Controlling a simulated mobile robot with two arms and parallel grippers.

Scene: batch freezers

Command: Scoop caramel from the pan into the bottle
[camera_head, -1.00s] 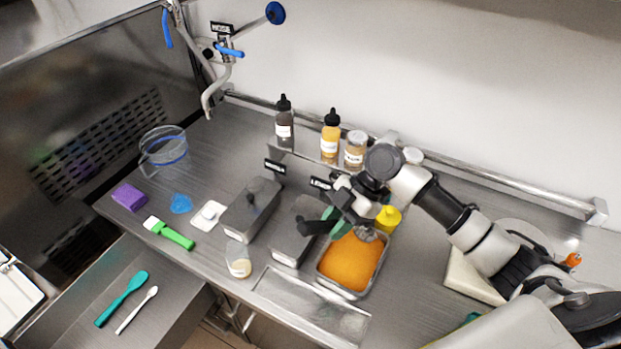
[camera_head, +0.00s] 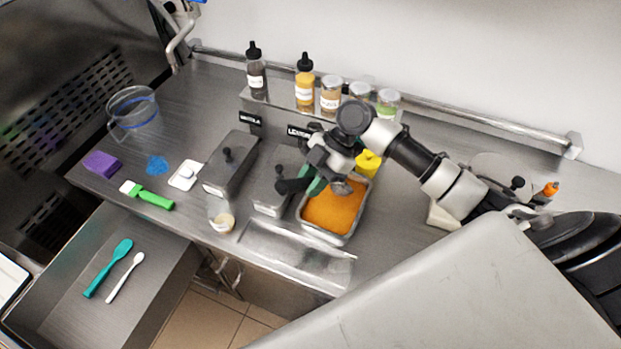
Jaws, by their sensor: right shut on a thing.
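The pan of orange caramel (camera_head: 329,237) stands on the steel counter, right of two lidded pans. My right gripper (camera_head: 314,172) is over the pan's back left part and is shut on a scoop with a green handle (camera_head: 312,183). The scoop's round metal bowl (camera_head: 342,187) is over the back of the caramel; I cannot tell whether it touches it or holds any. A small clear bottle (camera_head: 221,217) with pale tan content low inside stands near the counter's front edge, left of the pan. My left gripper is not in view.
Lidded pans (camera_head: 229,165) stand left of the caramel. Dark and yellow squeeze bottles (camera_head: 305,85) and several jars line the back shelf. A yellow-topped bottle (camera_head: 368,163) is close behind the pan.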

